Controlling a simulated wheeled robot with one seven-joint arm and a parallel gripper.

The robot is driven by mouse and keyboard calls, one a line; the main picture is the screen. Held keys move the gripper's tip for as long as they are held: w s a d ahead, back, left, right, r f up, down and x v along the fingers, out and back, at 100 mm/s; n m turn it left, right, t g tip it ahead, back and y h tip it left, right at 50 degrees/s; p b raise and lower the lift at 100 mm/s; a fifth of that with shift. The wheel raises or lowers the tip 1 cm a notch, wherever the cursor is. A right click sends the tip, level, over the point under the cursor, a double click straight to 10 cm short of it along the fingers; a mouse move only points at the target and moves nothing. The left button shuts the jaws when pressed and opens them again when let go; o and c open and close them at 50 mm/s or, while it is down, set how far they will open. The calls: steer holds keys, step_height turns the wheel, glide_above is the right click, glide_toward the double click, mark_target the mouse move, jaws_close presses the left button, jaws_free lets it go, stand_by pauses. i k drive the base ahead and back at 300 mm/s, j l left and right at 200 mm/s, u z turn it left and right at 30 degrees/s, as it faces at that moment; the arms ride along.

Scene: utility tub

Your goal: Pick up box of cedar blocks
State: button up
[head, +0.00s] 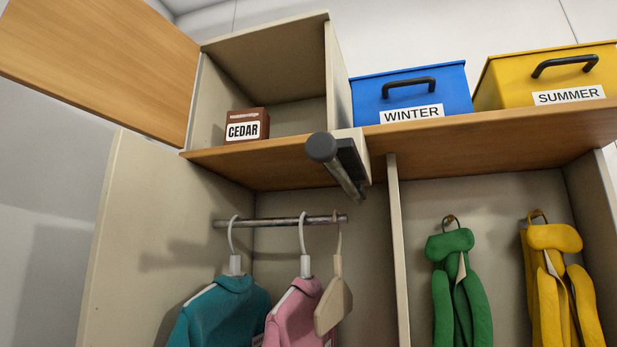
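The box of cedar blocks (247,125) is a small brown box with a white label reading CEDAR. It stands upright at the front left of the open cubby, on the wooden shelf (290,160). Nothing covers its front; its back is hidden from this low angle. My gripper is not in view.
The cubby's wooden door (100,65) stands open at left. A dark-capped rod (321,148) juts out below the shelf, right of the box. Blue WINTER (380,92) and yellow SUMMER (510,80) bins stand to the right. Clothes hang from a rail (270,221) below.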

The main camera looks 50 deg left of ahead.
mark_target(245, 125)
steer(key=u, duration=2.05)
